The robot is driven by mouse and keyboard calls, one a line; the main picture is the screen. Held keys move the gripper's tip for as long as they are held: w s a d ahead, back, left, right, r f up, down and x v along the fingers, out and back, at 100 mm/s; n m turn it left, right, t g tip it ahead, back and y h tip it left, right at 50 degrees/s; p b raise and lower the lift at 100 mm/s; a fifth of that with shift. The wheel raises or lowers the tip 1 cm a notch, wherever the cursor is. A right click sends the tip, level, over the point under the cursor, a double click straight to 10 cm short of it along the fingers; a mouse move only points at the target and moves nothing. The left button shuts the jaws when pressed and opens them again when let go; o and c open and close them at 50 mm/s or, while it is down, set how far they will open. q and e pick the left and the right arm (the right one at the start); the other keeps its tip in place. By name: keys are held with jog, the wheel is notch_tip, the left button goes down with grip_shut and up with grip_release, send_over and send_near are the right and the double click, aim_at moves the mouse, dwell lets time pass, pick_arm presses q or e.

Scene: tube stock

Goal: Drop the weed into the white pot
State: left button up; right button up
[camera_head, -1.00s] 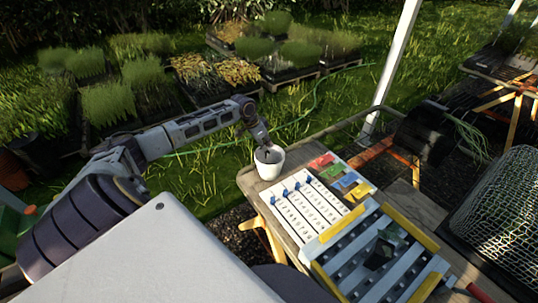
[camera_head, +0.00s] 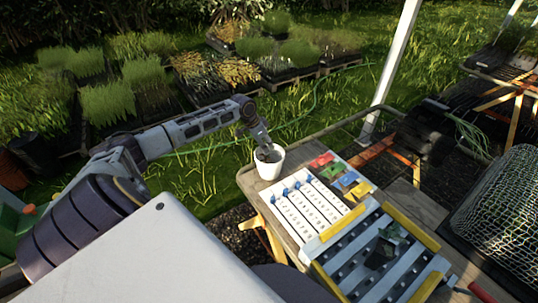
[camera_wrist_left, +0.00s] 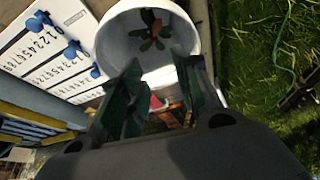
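The white pot (camera_head: 271,170) stands on the far left corner of the wooden bench; in the left wrist view its rim (camera_wrist_left: 108,42) is wide open toward me. The weed (camera_wrist_left: 153,30), a small dark leafy rosette with a brownish part, shows inside the pot in the left wrist view. My left gripper (camera_head: 266,148) is above the pot's mouth. In the left wrist view its green-padded fingers (camera_wrist_left: 160,82) are apart, with nothing between them, and the weed is beyond their tips. My right gripper is not in view.
A white numbered board with blue sliders (camera_head: 299,211) and coloured cards (camera_head: 339,176) lie beside the pot. A blue-grey rack with yellow rails (camera_head: 340,262) holds a small dark pot (camera_head: 381,253). A white post (camera_head: 391,70) rises behind. Plant trays (camera_head: 110,101) stand on the grass.

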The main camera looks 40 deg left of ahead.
pick_arm(q)
jog(key=v, duration=1.2)
dwell(0.5)
dwell(1.0)
